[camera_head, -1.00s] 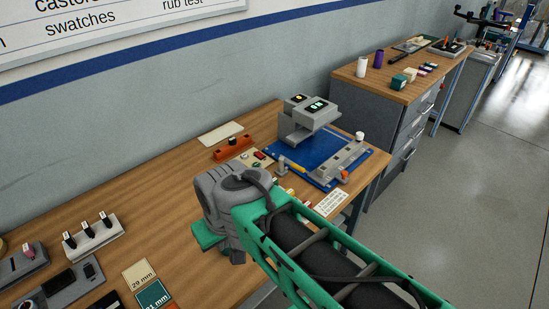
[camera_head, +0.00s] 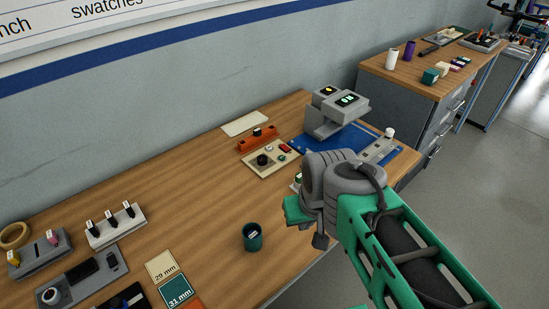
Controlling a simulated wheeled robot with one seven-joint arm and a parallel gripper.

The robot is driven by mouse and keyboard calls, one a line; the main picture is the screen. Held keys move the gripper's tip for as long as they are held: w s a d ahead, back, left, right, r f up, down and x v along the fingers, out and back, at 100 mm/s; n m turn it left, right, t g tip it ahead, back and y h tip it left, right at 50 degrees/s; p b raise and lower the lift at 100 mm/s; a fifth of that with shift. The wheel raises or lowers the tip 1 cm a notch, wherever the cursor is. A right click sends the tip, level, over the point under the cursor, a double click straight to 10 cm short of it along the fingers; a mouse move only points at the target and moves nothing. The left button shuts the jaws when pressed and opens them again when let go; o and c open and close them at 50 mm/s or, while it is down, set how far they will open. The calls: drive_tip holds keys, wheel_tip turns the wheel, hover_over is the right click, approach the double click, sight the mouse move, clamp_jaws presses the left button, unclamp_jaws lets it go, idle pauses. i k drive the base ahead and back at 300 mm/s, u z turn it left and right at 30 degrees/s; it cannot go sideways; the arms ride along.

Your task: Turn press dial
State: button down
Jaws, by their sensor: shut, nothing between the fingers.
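The press is a grey machine (camera_head: 338,110) with a lit display, standing on a blue base plate (camera_head: 315,147) at the back right of the wooden bench. A beige control panel (camera_head: 257,170) lies left of it, with a black round dial (camera_head: 263,160) and small red and green buttons. I cannot tell for certain that this dial is the press dial. My gripper (camera_head: 320,241) points down over the bench's front edge, right of and nearer than the panel, apart from the dial. It looks shut and empty. My wrist hides part of the blue base.
An orange block (camera_head: 257,138) and a pale card (camera_head: 245,123) lie behind the panel. A dark green cup (camera_head: 253,237) stands near the front edge. A white switch block (camera_head: 115,226) and grey fixtures are at left. The bench middle is clear.

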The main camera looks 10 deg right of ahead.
sight(262, 160)
drive_tip(key=u, duration=3.6)
drive_tip(key=k, duration=1.45)
drive_tip(key=z, duration=1.35)
drive_tip(key=i, duration=0.5)
drive_tip(key=z, duration=0.15)
